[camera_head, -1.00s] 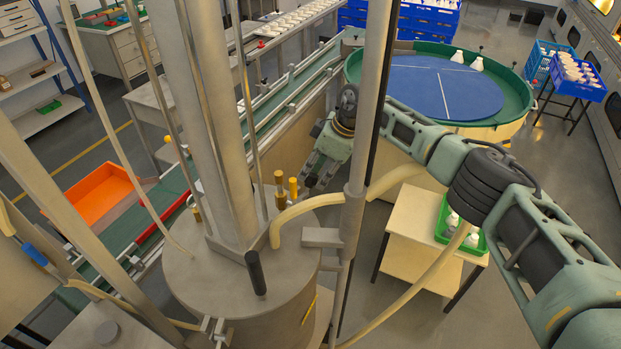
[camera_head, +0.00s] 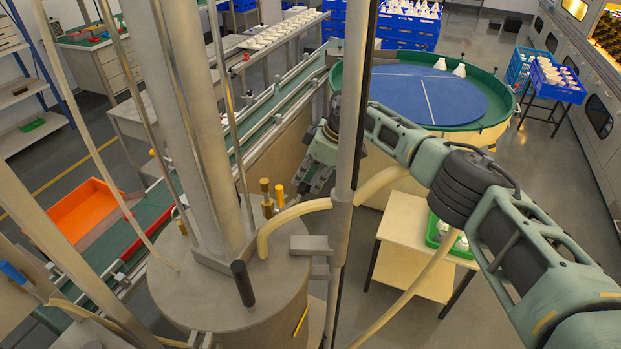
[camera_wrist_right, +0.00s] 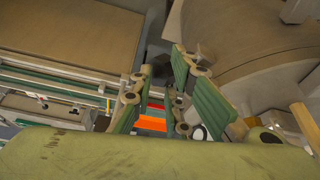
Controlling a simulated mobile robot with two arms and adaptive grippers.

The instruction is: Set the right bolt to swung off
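A round beige drum top (camera_head: 190,290) stands in front of me, with a thick grey column rising from it. Two upright yellow-topped pins (camera_head: 266,190) and (camera_head: 279,194) stand at its far right edge, beside a curved beige tube. A black-handled lever (camera_head: 243,283) tilts up nearer the front. I cannot tell which part is the right bolt or how it is set. My left gripper is out of view.
The grey pole (camera_head: 350,130) and curved tube (camera_head: 290,217) stand close to my right arm. A beige side table (camera_head: 400,225) with a green tray (camera_head: 432,233) is to the right.

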